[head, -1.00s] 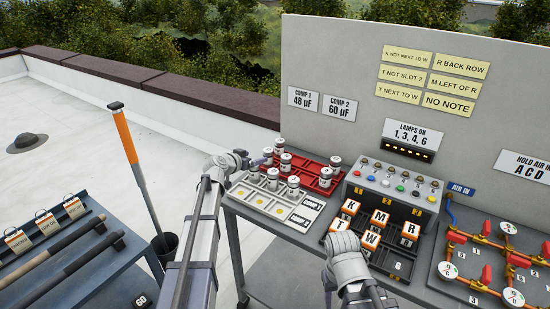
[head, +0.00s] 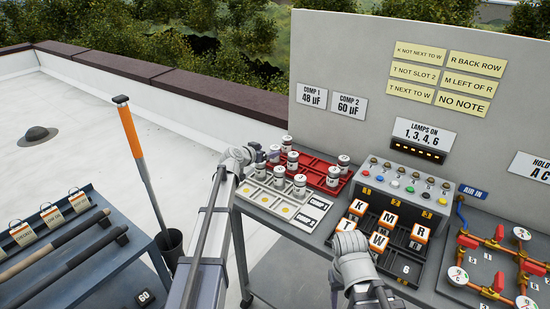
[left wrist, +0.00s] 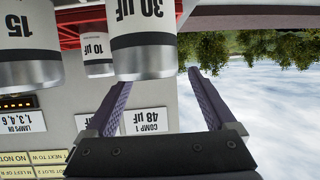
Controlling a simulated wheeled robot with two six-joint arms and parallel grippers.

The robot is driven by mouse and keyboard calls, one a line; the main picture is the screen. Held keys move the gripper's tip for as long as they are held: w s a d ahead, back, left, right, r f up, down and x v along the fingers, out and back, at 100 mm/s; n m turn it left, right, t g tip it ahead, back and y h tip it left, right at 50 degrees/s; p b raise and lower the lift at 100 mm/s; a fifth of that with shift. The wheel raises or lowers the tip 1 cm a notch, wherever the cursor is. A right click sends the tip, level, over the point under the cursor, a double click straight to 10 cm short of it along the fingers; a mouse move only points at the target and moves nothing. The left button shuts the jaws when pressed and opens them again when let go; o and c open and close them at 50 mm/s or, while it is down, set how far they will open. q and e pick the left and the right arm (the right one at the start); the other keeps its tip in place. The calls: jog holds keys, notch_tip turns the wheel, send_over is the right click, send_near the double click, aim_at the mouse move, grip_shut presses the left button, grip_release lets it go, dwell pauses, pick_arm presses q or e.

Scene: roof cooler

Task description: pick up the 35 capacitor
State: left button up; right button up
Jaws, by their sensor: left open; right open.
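Several white capacitors with grey bands stand in a red tray (head: 318,168) and on a white board (head: 308,205) in front of it. Their numbers are too small to read in the head view, so I cannot tell which is the 35. In the left wrist view, which is upside down, I read a 30 µF capacitor (left wrist: 140,35), a 10 µF capacitor (left wrist: 94,45) and one marked 15 (left wrist: 25,45). My left gripper (left wrist: 160,78) is open and empty, close to the 30 µF one. My right gripper (head: 350,243) is in front of the letter blocks, its fingers mostly hidden.
A lamp box (head: 400,192) and a rack of letter blocks (head: 411,262) stand right of the trays. Red-valved pipework (head: 490,262) is further right. An upright panel (head: 330,60) rises behind.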

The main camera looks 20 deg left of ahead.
aim_at(272, 150)
pick_arm(q)
jog(key=x, duration=0.2)
jog(key=b+x, duration=0.1)
jog(key=x, duration=0.1)
jog(key=shift+w+d+f, duration=0.15)
jog(key=shift+d+f, duration=0.05)
jog(key=shift+d, duration=0.1)
jog(key=shift+r, duration=0.1)
jog(key=shift+c, duration=0.4)
grip_shut()
